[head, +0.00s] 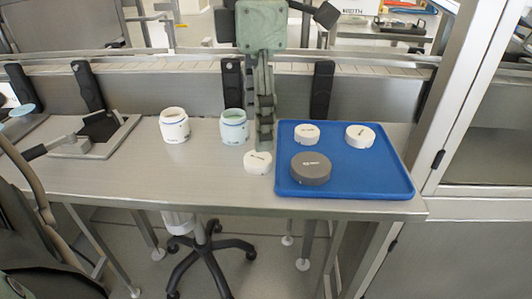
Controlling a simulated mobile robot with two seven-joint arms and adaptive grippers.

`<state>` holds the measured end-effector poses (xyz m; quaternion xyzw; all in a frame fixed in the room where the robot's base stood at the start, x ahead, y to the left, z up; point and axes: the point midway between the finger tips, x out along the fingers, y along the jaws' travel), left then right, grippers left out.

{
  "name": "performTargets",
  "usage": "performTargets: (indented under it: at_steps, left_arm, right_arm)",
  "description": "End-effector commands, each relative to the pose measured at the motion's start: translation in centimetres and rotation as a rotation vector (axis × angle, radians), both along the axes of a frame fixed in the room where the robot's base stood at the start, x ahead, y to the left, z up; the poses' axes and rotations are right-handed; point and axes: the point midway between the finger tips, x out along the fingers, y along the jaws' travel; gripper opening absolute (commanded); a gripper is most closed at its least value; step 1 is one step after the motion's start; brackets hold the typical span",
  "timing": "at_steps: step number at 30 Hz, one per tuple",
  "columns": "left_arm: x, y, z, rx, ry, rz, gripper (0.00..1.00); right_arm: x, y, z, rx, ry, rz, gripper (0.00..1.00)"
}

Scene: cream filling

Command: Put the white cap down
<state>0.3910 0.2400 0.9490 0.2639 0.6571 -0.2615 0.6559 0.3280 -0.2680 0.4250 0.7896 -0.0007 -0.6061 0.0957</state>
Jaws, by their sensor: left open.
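A white cap (257,162) lies flat on the metal table, just left of the blue tray. My left gripper (264,140) hangs down from above with its fingers seen nearly edge-on. It is open, and its fingertips are just behind and above the cap. Whether a finger touches the cap cannot be told. Two more white caps (307,134) (360,136) and a larger grey cap (311,168) lie on the blue tray (385,183). My right gripper is not in view.
A flat metal device with a handle (90,140) is at the left. The table's front left area is clear. A metal frame (455,110) rises at the right.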

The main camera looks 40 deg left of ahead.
Motion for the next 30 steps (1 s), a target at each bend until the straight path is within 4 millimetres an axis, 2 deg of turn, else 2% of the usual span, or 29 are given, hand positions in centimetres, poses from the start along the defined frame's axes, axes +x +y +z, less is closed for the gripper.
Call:
performTargets:
  at_steps: [9, 12, 20, 28, 30]
  left_arm:
    - [-0.3, 0.2, -4.5, -0.002, 0.003, 0.000, 0.62]
    - [-0.3, 0.2, -5.3, -0.004, 0.002, 0.000, 0.62]
    - [-0.3, 0.1, -5.6, -0.004, -0.002, 0.000, 0.62]
    - [-0.3, 0.1, -5.5, -0.005, -0.001, 0.001, 0.28]
    - [-0.3, 0.1, -5.5, -0.005, -0.001, 0.001, 0.26]
  right_arm:
    - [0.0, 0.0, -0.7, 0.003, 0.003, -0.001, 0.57]
    - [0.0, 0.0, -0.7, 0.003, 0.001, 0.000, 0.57]
    - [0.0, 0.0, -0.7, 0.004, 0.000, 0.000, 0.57]
    - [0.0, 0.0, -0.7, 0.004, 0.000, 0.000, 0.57]
    - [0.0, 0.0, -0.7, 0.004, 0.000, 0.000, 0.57]
